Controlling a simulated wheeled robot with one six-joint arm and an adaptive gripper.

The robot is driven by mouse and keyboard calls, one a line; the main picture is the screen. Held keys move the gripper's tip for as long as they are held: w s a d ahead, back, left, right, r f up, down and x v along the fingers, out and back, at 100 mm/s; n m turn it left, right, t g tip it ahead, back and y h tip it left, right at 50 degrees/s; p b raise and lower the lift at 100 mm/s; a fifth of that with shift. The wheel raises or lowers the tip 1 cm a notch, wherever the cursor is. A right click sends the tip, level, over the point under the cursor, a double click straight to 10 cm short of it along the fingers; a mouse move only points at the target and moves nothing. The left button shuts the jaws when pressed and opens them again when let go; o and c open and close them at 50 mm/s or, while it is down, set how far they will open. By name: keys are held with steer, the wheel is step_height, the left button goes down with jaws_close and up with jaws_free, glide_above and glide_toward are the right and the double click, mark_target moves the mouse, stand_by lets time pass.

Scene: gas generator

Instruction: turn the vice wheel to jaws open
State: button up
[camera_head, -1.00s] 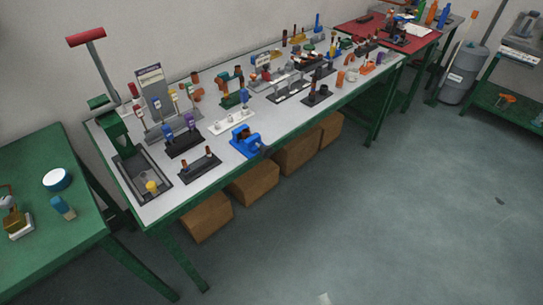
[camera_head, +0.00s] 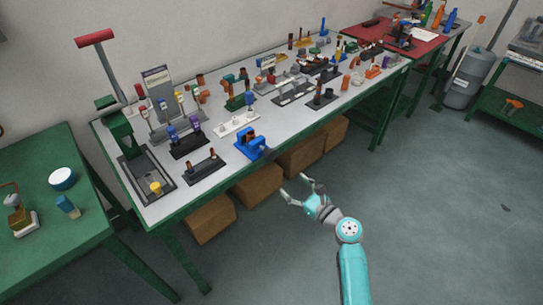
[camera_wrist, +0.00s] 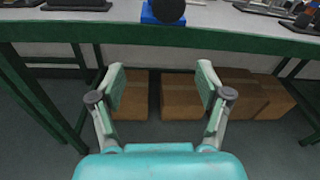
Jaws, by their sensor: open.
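The blue vice (camera_head: 251,144) stands at the front edge of the long grey-topped workbench (camera_head: 218,184). Its dark round wheel (camera_head: 268,153) faces the front, over the edge. In the wrist view the wheel (camera_wrist: 168,10) shows at the top centre, in front of the blue vice body (camera_wrist: 148,14), cut by the frame's top. My gripper (camera_head: 300,188) is open and empty in front of the bench, below and to the right of the vice and apart from it. In the wrist view its two fingers (camera_wrist: 160,80) are spread wide, below the wheel. The vice jaws' opening is too small to tell.
Cardboard boxes (camera_head: 258,186) stand under the bench, and the green bench edge (camera_wrist: 240,38) crosses the wrist view. A dark rack (camera_head: 204,170) is left of the vice. A green table (camera_head: 40,240) stands at left.

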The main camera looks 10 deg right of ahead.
mark_target(273, 157)
steer(key=shift+m+y, duration=0.4)
steer(key=shift+y, duration=0.2)
steer(key=w+a+r, duration=0.1)
steer(key=w+a, duration=0.1)
steer(key=w, duration=0.1)
steer(key=w+a+r, duration=0.1)
steer(key=w+a, duration=0.1)
steer(key=w, duration=0.2)
steer(key=w+a+r, duration=0.1)
steer(key=w+a, duration=0.1)
steer(key=w, duration=0.2)
steer(key=shift+w+a, duration=0.2)
steer(key=c, duration=1.2)
